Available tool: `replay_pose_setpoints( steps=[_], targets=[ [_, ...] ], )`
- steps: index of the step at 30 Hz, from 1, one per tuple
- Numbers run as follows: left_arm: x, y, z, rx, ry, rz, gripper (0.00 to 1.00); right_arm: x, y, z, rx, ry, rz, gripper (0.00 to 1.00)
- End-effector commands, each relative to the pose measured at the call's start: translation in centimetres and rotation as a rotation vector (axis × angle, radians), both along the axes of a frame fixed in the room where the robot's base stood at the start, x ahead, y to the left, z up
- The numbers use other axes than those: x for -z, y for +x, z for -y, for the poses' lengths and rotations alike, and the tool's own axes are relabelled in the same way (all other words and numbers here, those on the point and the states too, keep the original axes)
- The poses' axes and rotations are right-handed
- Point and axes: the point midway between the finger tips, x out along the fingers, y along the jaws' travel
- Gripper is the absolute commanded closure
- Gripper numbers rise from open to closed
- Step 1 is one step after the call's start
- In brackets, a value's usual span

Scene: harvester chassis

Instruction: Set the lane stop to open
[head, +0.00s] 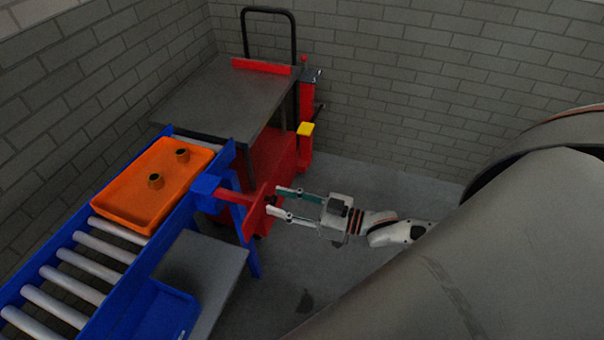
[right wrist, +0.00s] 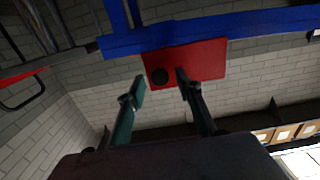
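The lane stop shows in the head view as a red arm (head: 232,199) running from a blue block (head: 207,188) on the conveyor's side to a red plate (head: 254,218). My left gripper is not in view.
An orange tray (head: 124,211) with two dark round parts sits on the blue roller conveyor (head: 67,303). A red cart with a grey top (head: 219,91) stands behind. A grey shelf (head: 213,262) with a blue bin (head: 166,309) is below. Floor right of the conveyor looks clear.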

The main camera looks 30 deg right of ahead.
Motion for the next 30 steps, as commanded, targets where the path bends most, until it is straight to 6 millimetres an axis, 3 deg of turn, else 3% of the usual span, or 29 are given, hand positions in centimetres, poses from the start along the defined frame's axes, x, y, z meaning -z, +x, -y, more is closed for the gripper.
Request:
replay_pose_setpoints(
  steps=[15, 21, 30],
  targets=[
    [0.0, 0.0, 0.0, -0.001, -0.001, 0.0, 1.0, 0.1, -7.2, 5.5, -0.002, -0.002, -0.005, 0.65],
    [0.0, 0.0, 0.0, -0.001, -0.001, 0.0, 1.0, 0.1, -8.6, 6.6, -0.001, 0.0, -0.002, 0.65],
    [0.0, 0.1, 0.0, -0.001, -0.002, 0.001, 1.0, 0.0, -8.9, 6.9, -0.001, -0.001, 0.0, 0.65]
  ],
)
